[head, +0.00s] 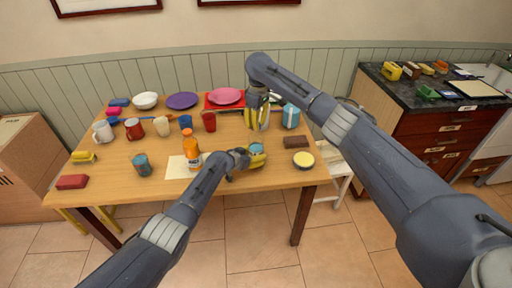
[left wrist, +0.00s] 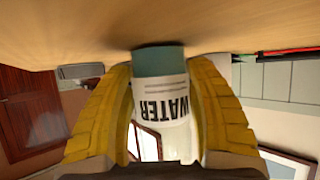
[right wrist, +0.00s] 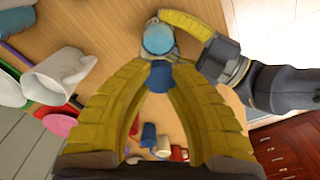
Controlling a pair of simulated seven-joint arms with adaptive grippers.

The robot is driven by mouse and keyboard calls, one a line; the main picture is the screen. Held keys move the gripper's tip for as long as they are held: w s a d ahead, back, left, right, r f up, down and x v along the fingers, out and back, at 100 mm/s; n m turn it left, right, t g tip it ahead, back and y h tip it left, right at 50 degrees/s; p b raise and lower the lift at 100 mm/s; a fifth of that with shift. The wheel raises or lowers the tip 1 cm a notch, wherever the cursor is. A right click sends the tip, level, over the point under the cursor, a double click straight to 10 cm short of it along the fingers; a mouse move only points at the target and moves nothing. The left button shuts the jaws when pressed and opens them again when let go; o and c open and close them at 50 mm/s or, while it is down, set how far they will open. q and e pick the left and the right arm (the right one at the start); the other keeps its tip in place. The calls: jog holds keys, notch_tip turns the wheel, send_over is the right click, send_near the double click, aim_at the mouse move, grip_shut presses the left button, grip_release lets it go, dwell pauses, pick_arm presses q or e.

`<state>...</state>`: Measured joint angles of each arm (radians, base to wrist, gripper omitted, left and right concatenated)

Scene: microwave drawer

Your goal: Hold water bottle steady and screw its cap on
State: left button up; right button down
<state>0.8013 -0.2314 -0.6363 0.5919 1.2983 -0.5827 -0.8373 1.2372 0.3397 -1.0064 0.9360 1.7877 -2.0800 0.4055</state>
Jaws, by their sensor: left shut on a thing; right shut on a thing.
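The water bottle (head: 257,148) stands near the front right of the table. My left gripper (head: 255,159) is shut around it; in the left wrist view the white "WATER" label and teal part of the bottle (left wrist: 160,90) show between the yellow fingers. In the right wrist view the bottle's round light-blue top (right wrist: 157,39) faces the camera. My right gripper (head: 257,124) is shut on the blue cap (right wrist: 160,77) and points down, above and behind the bottle in the head view. The cap appears apart from the bottle top. In the head view the cap is hidden.
An orange bottle (head: 191,150) stands on a paper left of my left gripper. A brown block (head: 296,142) and a round yellow-topped dish (head: 303,159) lie to the right.

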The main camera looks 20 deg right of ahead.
jog(key=shift+m, duration=3.1)
jog(key=c, duration=1.3)
grip_release()
jog(key=shift+r, duration=0.1)
jog(key=shift+r, duration=2.4)
